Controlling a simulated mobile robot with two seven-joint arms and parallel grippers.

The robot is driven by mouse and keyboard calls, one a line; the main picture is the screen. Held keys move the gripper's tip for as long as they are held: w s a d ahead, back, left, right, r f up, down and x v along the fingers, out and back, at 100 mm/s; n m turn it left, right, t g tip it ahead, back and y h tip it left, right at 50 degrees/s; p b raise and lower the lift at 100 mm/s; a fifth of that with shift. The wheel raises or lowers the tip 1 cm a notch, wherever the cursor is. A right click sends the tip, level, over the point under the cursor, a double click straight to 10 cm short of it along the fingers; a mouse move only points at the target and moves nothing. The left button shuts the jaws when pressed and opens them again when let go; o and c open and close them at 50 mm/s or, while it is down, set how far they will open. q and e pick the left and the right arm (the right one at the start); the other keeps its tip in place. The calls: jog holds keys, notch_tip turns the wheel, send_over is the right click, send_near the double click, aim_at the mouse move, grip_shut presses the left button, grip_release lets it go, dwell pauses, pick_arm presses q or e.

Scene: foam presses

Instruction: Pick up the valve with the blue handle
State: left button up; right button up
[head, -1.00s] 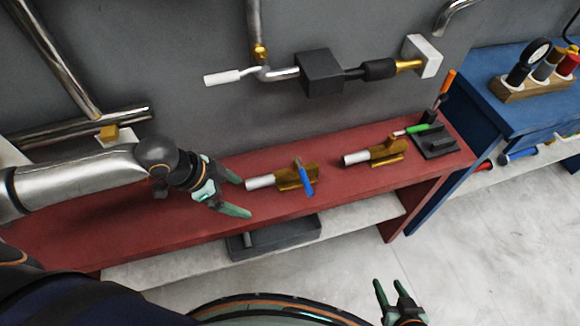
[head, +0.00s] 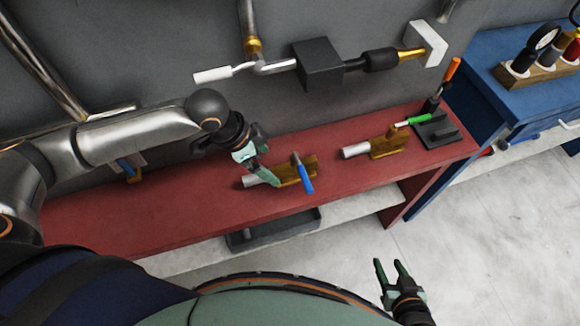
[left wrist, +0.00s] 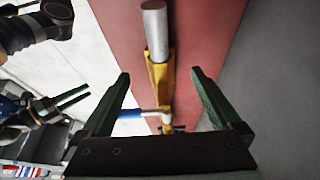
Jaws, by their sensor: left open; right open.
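The valve with the blue handle (head: 304,174) lies on the red bench (head: 150,215), with a brass body and a pale pipe stub at its left end. My left gripper (head: 263,173) is open, at the pipe-stub end of this valve and partly covering the stub. In the left wrist view the valve's brass body (left wrist: 160,80) shows between the open fingers of my left gripper (left wrist: 160,85), with the grey stub toward the top and the blue handle (left wrist: 132,113) below. My right gripper (head: 393,270) is open and empty, low over the floor and away from the bench.
A second brass valve with a green handle (head: 386,147) lies to the right on the bench, beside a dark stand (head: 437,132) with an orange-handled tool. A grey tray (head: 275,230) sits on the lower shelf. Wall pipework with a dark box (head: 323,64) hangs behind the bench.

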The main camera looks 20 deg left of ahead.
aim_at(284, 166)
pick_arm(q)
jog(key=shift+w+d, duration=0.55)
jog(key=shift+d, duration=0.15)
jog(key=shift+w+d+f, duration=0.15)
jog(key=shift+d+f, duration=0.05)
jog(key=shift+d, duration=0.1)
jog(key=x, duration=0.4)
jog(key=shift+f, duration=0.3)
grip_shut()
jog(key=shift+r, duration=0.1)
